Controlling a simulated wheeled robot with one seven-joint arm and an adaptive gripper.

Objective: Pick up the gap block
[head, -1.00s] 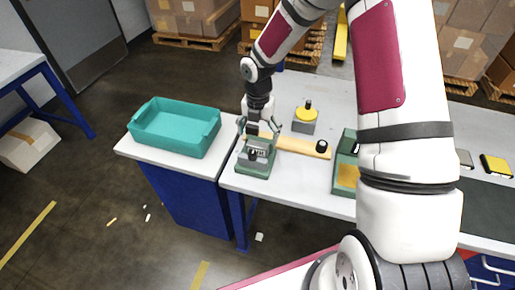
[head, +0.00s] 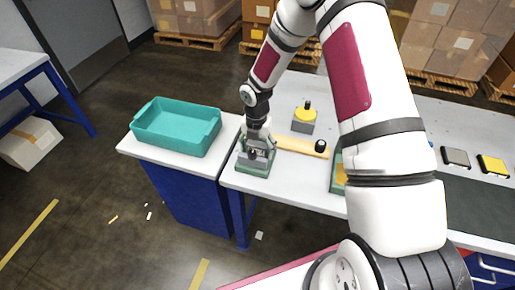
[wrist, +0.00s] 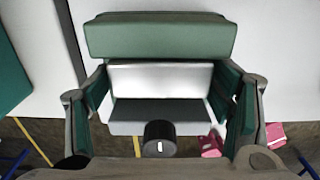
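The gap block, a grey metal block with a black knob, sits on a green stand (head: 254,167) at the left corner of the table in the head view. In the wrist view the block (wrist: 160,78) fills the middle, its black knob pointing towards the camera, with the stand's green bar (wrist: 160,37) beyond it. My gripper (head: 255,148) is down over the block. The block still rests at the stand.
A teal bin (head: 177,124) stands on a side table to the left. A wooden bar (head: 300,145) with a black knob and a yellow-topped grey block (head: 304,117) lie close to the right of the stand. A second green stand (head: 337,172) is partly hidden by my arm.

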